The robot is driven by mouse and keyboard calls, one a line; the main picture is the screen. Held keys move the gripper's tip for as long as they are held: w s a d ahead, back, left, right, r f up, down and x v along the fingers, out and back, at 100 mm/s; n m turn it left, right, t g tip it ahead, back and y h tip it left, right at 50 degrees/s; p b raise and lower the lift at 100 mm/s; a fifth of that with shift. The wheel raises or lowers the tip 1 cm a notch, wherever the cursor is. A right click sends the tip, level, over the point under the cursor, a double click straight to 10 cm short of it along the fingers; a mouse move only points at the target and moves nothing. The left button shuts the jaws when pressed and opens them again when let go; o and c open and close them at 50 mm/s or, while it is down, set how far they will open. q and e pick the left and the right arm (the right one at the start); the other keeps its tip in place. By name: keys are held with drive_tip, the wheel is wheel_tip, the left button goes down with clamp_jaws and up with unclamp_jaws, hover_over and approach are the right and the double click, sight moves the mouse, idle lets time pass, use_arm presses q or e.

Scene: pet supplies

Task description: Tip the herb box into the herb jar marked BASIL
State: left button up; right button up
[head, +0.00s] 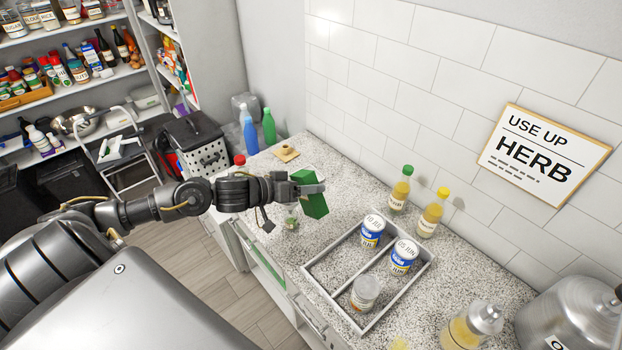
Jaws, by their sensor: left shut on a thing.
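My left gripper (306,187) is shut on a green box (314,205), likely the herb box, and holds it tilted above the counter. A small clear jar (291,218) with some green in it stands just below and left of the box, partly hidden by the gripper. I cannot read a BASIL mark on it. Another clear labelled jar (365,292) stands in the front of the tray; its label is too small to read. My right gripper is not in view.
A divided tray (322,281) on the speckled counter holds two blue-and-white cans (403,255). Bottles with green (400,188) and yellow (431,213) caps stand by the tiled wall. A wooden lid-like piece (286,153) lies behind. A metal pot (572,318) is at right.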

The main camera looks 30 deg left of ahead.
sight(300, 197)
use_arm(q)
drive_tip(key=shift+s+a, duration=0.15)
drive_tip(key=shift+s, duration=0.35)
drive_tip(key=shift+a+f, duration=0.1)
drive_tip(key=shift+f, duration=0.05)
drive_tip(key=shift+w+f+n+h, duration=0.15)
drive_tip(key=shift+f+n+h, duration=0.15)
drive_tip(key=shift+f+n, duration=0.35)
drive_tip(key=shift+n, duration=0.15)
drive_tip(key=shift+f, duration=0.15)
drive_tip(key=shift+f+n+h, duration=0.45)
drive_tip(key=shift+n+h, duration=0.25)
drive_tip(key=shift+n, duration=0.4)
drive_tip(key=shift+f+n+h, duration=0.15)
drive_tip(key=shift+n+h, duration=0.25)
drive_tip(key=shift+n, duration=0.2)
drive_tip(key=n+t+h, duration=0.1)
drive_tip(key=n, duration=0.1)
drive_tip(key=shift+a+f+n, duration=0.1)
drive_tip(key=shift+a+n, duration=0.05)
drive_tip(key=shift+n, duration=0.55)
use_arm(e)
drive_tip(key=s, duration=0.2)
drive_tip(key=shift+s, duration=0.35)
use_arm(q)
drive_tip(key=shift+r, duration=0.2)
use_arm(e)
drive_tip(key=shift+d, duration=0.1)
